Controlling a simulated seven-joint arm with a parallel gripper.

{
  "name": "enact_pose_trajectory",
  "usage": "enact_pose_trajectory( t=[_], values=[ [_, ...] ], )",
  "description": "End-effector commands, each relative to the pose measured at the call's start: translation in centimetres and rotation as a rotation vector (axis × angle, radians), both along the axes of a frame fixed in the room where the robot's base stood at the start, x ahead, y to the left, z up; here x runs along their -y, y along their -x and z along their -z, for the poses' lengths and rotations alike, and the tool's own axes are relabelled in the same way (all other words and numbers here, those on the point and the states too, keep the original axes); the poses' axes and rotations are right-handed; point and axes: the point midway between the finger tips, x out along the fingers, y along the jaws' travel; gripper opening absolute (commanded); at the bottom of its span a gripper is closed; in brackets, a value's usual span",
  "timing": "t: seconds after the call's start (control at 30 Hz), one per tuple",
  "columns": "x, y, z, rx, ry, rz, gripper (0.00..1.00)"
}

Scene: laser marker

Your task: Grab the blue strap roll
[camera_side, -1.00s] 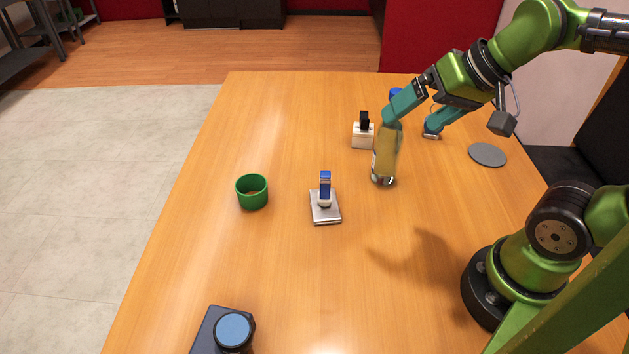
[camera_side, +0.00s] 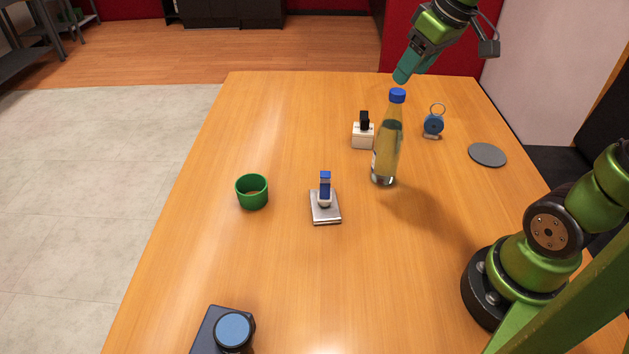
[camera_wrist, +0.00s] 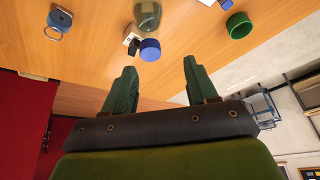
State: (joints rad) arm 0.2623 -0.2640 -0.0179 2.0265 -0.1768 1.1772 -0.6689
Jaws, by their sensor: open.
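The thing that best fits the blue strap roll is a blue round piece (camera_side: 433,124) with a thin loop on top and a small pale base, upright on the table's far right. It also shows at the upper left of the wrist view (camera_wrist: 60,19). My gripper (camera_wrist: 159,63) is open, with nothing between its two green fingers. In the side view my gripper (camera_side: 403,74) hangs above the table's far edge, up and left of the roll and apart from it. Only part of the fingers shows there.
A tall bottle with a blue cap (camera_side: 388,145) stands left of the roll. A white block with a black top (camera_side: 362,136), a silver plate with a blue-and-white piece (camera_side: 326,214), a green cup (camera_side: 252,193) and a grey disc (camera_side: 487,155) are around.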

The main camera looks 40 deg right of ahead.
Motion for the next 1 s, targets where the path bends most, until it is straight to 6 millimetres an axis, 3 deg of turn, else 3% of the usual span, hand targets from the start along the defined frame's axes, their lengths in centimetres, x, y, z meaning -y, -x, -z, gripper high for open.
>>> enact_pose_trajectory(
  t=[0.03, 0.2, 0.4, 0.5, 0.6, 0.77, 1.0],
  values=[
    [2.6, -1.4, 0.3, -0.047, 0.031, -0.034, 0.57],
    [11.1, -4.4, 1.8, -0.192, 0.115, -0.215, 0.57],
    [20.3, -5.1, 5.1, -0.326, 0.135, -0.408, 0.57],
    [23.1, -4.8, 6.4, -0.363, 0.130, -0.473, 0.57],
    [24.6, -4.6, 7.2, -0.380, 0.126, -0.512, 0.57],
    [25.1, -4.4, 8.8, -0.389, 0.123, -0.532, 0.57],
    [25.0, -4.4, 14.0, -0.389, 0.123, -0.532, 0.57]
  ],
)
